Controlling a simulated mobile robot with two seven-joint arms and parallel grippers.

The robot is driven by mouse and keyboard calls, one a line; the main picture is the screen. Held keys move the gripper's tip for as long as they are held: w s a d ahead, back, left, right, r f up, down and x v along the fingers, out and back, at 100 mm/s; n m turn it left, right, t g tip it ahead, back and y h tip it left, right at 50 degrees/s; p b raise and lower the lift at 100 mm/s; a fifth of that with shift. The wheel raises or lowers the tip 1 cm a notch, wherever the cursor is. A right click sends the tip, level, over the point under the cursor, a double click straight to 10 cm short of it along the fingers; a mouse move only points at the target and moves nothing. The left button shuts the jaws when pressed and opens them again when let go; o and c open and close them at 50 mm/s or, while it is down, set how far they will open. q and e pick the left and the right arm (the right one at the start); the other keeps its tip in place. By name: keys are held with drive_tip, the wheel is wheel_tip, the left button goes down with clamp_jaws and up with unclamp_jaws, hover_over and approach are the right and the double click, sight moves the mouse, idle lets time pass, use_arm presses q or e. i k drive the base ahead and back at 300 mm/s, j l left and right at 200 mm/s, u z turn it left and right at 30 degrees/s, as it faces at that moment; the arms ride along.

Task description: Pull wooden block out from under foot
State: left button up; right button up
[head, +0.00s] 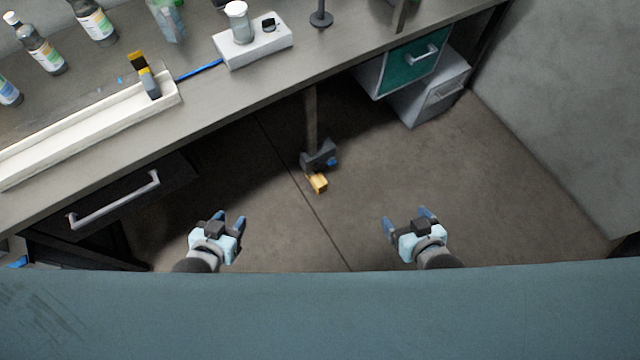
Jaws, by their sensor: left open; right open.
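A small yellow-orange wooden block (317,183) lies on the floor below the bench. It sits at the front of a dark foot (318,158) at the lower end of a bench leg (311,115). How far the block reaches under the foot is hidden. My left gripper (229,218) is open and empty, left of the block and nearer to me. My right gripper (406,218) is open and empty, right of the block and nearer to me. Neither gripper touches the block.
The bench top (205,105) overhangs the leg and holds bottles, a white tray (90,130) and a white device (252,45). A drawer handle (115,200) juts out at left. A green-fronted drawer (410,65) hangs at right. The floor around the block is clear.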

sight(318, 181)
drive_tip(key=i+l+u, duration=0.15)
drive_tip(key=l, duration=0.5)
drive_tip(key=i+l+u, duration=0.15)
drive_tip(key=l, duration=0.5)
drive_tip(key=i+l+u, duration=0.15)
drive_tip(key=l, duration=0.55)
drive_tip(key=l+u, duration=0.1)
drive_tip(key=l, duration=0.6)
